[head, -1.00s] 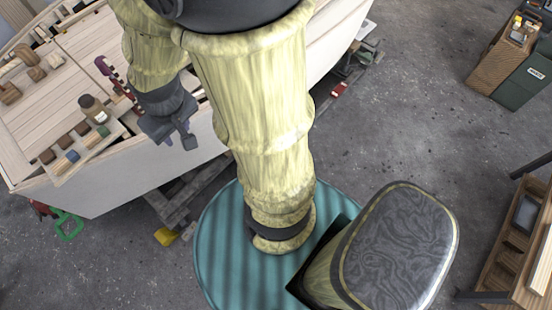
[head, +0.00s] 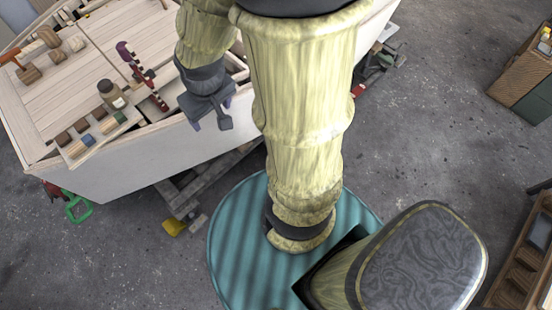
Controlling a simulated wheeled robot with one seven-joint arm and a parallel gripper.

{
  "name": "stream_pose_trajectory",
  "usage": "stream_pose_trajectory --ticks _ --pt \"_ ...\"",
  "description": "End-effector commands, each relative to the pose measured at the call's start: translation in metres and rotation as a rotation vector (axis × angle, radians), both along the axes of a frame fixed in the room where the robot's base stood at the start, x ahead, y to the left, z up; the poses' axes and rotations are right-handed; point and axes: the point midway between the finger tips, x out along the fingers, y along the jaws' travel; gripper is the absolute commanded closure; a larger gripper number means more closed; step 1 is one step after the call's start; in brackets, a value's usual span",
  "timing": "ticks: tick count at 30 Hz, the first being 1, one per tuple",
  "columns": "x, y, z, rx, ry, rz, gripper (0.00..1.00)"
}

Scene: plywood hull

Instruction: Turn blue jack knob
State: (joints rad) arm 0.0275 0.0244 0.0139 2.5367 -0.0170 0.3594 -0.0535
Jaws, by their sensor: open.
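I cannot make out a blue jack knob in the head view. Under the near edge of the pale plywood hull (head: 150,160) I see a green handle (head: 78,208) at the left and a yellow piece (head: 174,227) on the floor by a grey support (head: 190,190). A red part (head: 357,90) shows at the right of the hull, behind my arm. My gripper (head: 209,124) hangs in front of the hull's near side. Its jaws are apart, with nothing seen between them. My arm hides part of the hull and the floor beneath it.
A wooden cabinet (head: 520,70) and a shelf (head: 520,260) stand at the right. The grey floor between is clear.

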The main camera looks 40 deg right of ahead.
Motion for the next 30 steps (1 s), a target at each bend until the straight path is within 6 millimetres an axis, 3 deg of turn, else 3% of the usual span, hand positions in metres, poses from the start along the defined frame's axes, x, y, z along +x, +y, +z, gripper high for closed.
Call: stream_pose_trajectory --ticks 1,14,30 --pt "0.004 -0.004 -0.021 -0.010 0.009 0.023 0.30" --pt "0.051 -0.051 -0.153 -0.117 0.102 0.400 0.30" --pt "0.095 -0.128 -0.328 -0.165 0.194 0.875 0.30"
